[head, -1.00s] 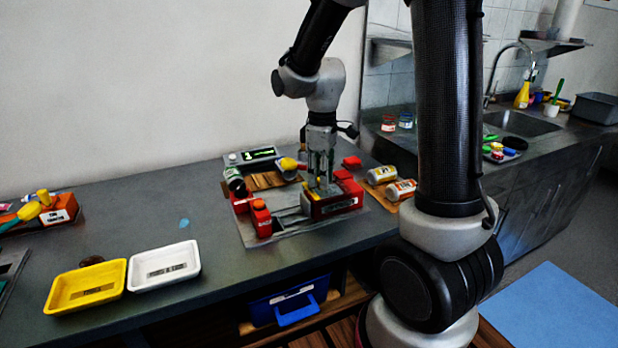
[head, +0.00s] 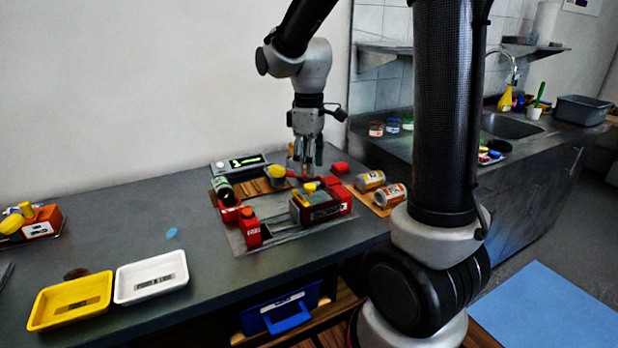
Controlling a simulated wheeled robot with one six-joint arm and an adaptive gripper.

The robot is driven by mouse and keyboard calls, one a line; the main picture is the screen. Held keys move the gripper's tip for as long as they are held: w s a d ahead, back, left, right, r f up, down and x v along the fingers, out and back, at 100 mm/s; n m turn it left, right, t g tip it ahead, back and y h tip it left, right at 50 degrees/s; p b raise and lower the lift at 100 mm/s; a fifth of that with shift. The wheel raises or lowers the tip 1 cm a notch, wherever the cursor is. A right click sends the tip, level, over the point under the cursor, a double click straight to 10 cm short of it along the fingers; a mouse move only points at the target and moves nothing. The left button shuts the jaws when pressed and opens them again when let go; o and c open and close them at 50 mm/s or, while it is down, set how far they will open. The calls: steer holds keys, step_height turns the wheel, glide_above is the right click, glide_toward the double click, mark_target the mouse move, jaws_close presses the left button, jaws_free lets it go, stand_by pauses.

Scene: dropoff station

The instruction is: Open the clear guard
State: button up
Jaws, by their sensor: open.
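A station with red fixtures stands on a grey base plate (head: 275,238) on the dark bench. I cannot make out the clear guard's edges. My gripper (head: 303,172) points down, open and empty, above and just behind the red block. Contact with anything cannot be told.
A yellow tray (head: 42,319) and a white tray (head: 124,294) lie at the front left. Two jars (head: 387,195) lie on a wooden board to the right. The bench between trays and station is mostly clear.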

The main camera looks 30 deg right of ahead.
step_height(320, 180, up, 6)
steer(key=shift+r, duration=0.25)
stand_by(0.5)
steer(key=s+d+r+m+t, duration=0.1)
steer(key=s+m, duration=0.3)
steer(key=s, duration=0.5)
steer(key=s+d+r+m+t, duration=0.1)
steer(key=s+d+m+t, duration=0.2)
steer(key=s, duration=0.7)
steer(key=shift+m, duration=1)
